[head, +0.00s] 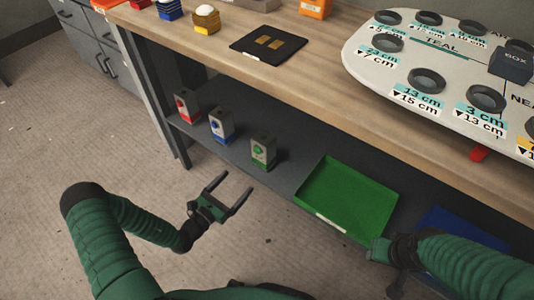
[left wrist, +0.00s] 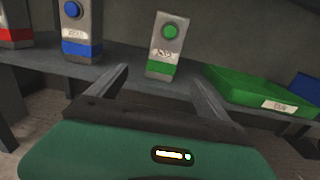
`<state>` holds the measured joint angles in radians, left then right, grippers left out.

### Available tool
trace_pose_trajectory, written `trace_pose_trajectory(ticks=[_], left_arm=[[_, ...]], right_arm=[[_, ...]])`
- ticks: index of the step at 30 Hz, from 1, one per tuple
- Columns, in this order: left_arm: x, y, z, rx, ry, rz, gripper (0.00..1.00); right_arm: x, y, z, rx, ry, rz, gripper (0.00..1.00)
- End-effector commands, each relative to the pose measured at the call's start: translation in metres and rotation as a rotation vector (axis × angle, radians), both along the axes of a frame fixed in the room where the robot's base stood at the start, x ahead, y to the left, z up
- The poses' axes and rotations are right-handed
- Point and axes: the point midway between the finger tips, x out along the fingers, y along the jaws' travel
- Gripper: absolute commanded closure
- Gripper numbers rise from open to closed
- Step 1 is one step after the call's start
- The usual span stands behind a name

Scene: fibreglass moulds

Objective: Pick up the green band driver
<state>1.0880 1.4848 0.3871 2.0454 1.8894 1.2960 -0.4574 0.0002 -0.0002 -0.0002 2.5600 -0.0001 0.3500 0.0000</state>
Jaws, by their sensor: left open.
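The green band driver (head: 263,151) is a small upright grey box with a green band and a round green spot. It stands on the lower shelf, left of the green tray. It also shows in the left wrist view (left wrist: 166,46), upright beyond the fingertips. My left gripper (head: 236,182) is open and empty, in front of the shelf edge and short of the green band driver. In the left wrist view its fingers (left wrist: 159,76) are spread, with the driver beyond the gap between them. My right gripper (head: 381,251) is by the green tray's front right corner; its fingers cannot be made out.
A blue-banded box (head: 222,126) and a red-banded box (head: 186,105) stand farther left on the dark shelf (head: 283,175). The green tray (head: 310,207) lies right of the driver, with a blue tray (head: 455,222) beyond. The wooden tabletop (head: 300,90) overhangs the shelf.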

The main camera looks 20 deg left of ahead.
Motion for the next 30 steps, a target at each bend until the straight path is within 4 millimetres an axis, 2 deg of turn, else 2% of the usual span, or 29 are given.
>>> trace_pose_trajectory(ticks=[9,12,16,21,25,30], left_arm=[[0.076,-0.034,-0.002,0.009,0.000,-0.011,0.11],[0.092,-0.039,-0.001,0.009,0.001,-0.010,0.11],[0.104,-0.043,-0.001,0.008,0.001,-0.011,0.11],[0.131,-0.056,-0.004,0.008,0.001,-0.011,0.11],[0.147,-0.061,0.001,0.006,0.002,-0.010,0.11],[0.148,-0.062,0.005,0.007,0.004,-0.010,0.11]], right_arm=[[0.000,0.000,-0.034,0.000,0.000,0.001,0.64],[0.000,0.000,-0.040,0.000,0.000,0.000,0.64],[0.000,0.000,-0.047,0.000,0.000,0.000,0.64],[0.000,0.001,-0.076,0.000,0.000,0.000,0.64],[0.000,0.001,-0.081,0.000,0.001,0.000,0.64],[0.000,0.001,-0.078,0.000,0.000,0.000,0.64]])
